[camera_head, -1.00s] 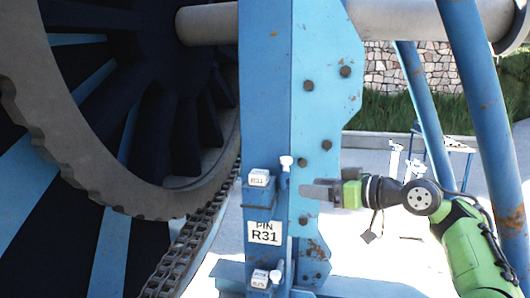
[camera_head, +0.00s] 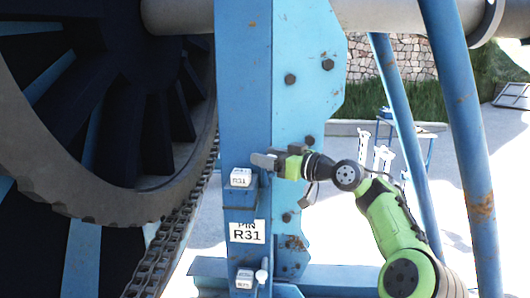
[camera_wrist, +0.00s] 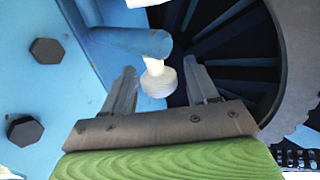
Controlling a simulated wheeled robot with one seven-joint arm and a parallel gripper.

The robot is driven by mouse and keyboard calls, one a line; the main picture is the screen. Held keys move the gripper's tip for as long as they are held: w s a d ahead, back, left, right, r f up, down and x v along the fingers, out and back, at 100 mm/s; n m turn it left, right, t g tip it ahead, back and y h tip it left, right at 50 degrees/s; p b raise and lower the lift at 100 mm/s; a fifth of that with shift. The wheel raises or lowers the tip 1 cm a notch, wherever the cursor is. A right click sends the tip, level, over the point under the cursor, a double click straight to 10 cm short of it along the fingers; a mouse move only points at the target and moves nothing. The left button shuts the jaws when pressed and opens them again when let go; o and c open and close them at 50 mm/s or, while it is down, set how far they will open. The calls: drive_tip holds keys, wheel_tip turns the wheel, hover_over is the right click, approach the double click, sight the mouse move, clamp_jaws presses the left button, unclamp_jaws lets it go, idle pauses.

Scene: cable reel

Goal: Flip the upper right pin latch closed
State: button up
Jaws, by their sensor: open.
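The upper pin latch is on the blue post above the "PIN R31" sign, with a white labelled block (camera_head: 240,177). In the head view my gripper (camera_head: 264,160) covers its white handle. In the wrist view the white knob (camera_wrist: 157,82) sticks out from the end of a blue tube (camera_wrist: 135,40). My gripper (camera_wrist: 162,88) is open there, with one finger on each side of the knob and visible gaps between them. I cannot tell how deep the knob sits between the fingers.
A lower latch with a white block (camera_head: 244,279) and an upright white handle (camera_head: 262,268) sits below the sign (camera_head: 247,232). The large reel (camera_head: 110,190) and a chain (camera_head: 160,255) are on the left. A slanted blue strut (camera_head: 462,130) stands on the right.

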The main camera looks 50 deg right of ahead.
drive_tip(key=shift+w+a, duration=0.15)
drive_tip(key=shift+w, duration=0.7)
drive_tip(key=shift+s, duration=0.15)
drive_tip(key=shift+c, duration=0.7)
clamp_jaws()
drive_tip(key=m+h+b, duration=0.1)
drive_tip(key=b, duration=0.1)
drive_tip(key=w+a+m+h+b, duration=0.1)
drive_tip(key=h+b, duration=0.1)
drive_tip(key=m+h+b, duration=0.1)
drive_tip(key=b, duration=0.1)
drive_tip(key=shift+w+a+h+b, duration=0.15)
drive_tip(key=shift+w+h+b, duration=0.15)
drive_tip(key=shift+w+h, duration=0.1)
drive_tip(key=shift+r, duration=0.1)
